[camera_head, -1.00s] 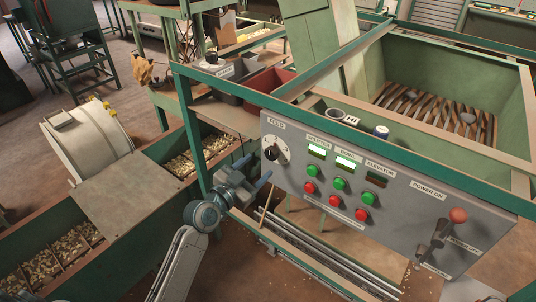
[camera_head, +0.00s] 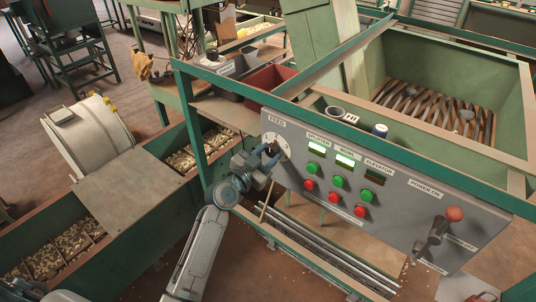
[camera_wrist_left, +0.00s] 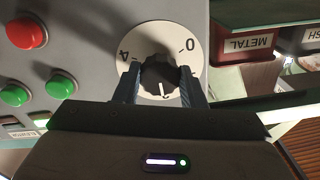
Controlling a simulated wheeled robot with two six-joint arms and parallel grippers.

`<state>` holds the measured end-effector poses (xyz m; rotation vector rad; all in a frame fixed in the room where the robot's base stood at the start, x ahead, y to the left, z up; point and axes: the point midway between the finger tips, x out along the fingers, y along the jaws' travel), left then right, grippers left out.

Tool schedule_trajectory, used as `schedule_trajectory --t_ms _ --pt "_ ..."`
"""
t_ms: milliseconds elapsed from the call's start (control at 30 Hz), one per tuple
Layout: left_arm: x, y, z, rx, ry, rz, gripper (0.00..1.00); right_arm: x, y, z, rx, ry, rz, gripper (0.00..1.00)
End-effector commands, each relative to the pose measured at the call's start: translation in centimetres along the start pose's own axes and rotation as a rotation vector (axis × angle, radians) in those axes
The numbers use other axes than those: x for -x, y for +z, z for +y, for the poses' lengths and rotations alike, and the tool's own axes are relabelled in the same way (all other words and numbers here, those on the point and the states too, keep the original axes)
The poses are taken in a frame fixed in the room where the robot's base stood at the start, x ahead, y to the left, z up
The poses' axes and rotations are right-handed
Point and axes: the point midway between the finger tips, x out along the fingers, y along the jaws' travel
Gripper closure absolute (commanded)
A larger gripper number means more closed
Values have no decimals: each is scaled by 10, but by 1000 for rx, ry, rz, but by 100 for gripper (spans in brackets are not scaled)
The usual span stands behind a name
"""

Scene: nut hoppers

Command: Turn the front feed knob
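The front feed knob is a black knob on a pale round dial (camera_head: 283,143) at the left end of the grey control panel, under the label FEED. In the head view my left gripper (camera_head: 268,154) is at the dial and covers most of the knob. In the left wrist view the black knob (camera_wrist_left: 158,76) sits between the two fingers of my left gripper (camera_wrist_left: 158,88), on a dial marked 4 and 0. The fingers are close on both sides of it; whether both touch it is hard to see. My right gripper is not in view.
The grey panel (camera_head: 390,215) also holds green buttons (camera_head: 340,181), red buttons (camera_head: 333,198) and a red-topped lever (camera_head: 454,214). A green frame rail (camera_head: 300,115) runs just above it. Nut troughs (camera_head: 65,250) lie at the left.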

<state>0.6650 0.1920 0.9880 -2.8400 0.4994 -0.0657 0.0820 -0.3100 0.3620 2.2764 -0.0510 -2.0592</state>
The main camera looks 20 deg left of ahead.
Motion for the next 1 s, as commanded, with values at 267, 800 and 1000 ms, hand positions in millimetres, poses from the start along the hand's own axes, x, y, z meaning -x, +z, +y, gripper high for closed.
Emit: schedule_trajectory --t_ms 267,800,1000 --pt "0 0 0 29 0 0 86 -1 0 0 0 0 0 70" --pt "0 0 1 421 0 -1 86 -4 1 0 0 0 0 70" --pt "0 -1 1 611 0 -1 86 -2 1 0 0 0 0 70"
